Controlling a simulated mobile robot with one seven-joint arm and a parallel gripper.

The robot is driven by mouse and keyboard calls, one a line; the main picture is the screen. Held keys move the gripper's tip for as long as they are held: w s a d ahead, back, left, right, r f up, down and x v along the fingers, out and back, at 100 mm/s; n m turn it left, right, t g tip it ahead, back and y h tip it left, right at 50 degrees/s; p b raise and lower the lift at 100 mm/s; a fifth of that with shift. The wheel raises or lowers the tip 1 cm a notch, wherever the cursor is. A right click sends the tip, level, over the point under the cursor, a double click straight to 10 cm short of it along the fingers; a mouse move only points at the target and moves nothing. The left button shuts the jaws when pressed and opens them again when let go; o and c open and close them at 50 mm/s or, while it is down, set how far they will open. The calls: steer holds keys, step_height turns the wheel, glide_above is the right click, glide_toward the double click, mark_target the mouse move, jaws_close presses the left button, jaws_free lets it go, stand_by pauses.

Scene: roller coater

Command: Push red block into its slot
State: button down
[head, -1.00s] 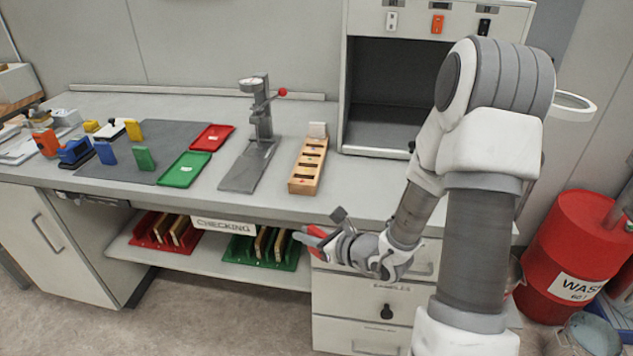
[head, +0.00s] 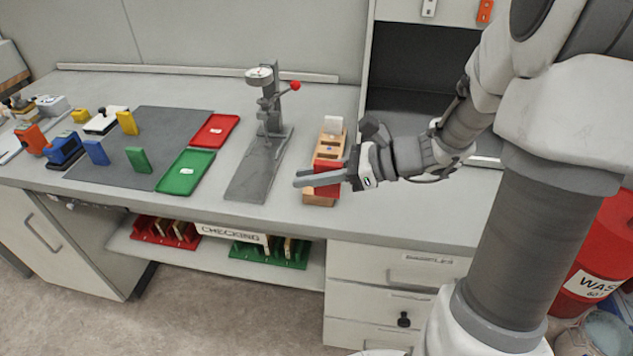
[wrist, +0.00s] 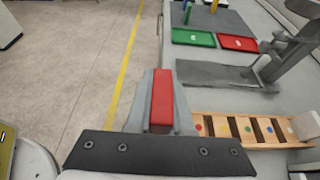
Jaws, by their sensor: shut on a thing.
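The red block (head: 328,178) is held between the fingers of my gripper (head: 318,180). In the wrist view the red block (wrist: 162,97) lies lengthwise between the two grey fingers. The wooden slotted rack (head: 321,200) stands on the bench. In the head view my gripper and the block cover its middle. The wrist view shows the rack (wrist: 212,126) to the right of the block, with dark slots and coloured dots. A red dot (wrist: 199,127) marks its near left end. The block is outside the slots. Its height above the bench is unclear.
A grey press stand (head: 262,160) with a red-knobbed lever is left of the rack. Green (head: 186,171) and red (head: 214,130) trays lie beyond it. The bench front is clear.

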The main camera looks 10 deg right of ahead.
steer(key=w+f, duration=0.2)
steer(key=w, duration=0.1)
steer(key=w+f, duration=0.2)
steer(key=w, duration=0.2)
steer(key=w+d+f+b, duration=0.1)
steer(key=w+f, duration=0.2)
steer(key=w, duration=0.1)
steer(key=shift+w+d, duration=0.1)
steer(key=shift+w, duration=0.15)
steer(key=shift+f+b, duration=0.45)
steer(key=shift+f, duration=1.55)
steer(key=shift+f, duration=0.15)
steer(key=c, duration=0.8)
jaws_free()
steer(key=shift+r, duration=0.25)
steer(key=p+v, duration=0.1)
steer(key=v, duration=1.1)
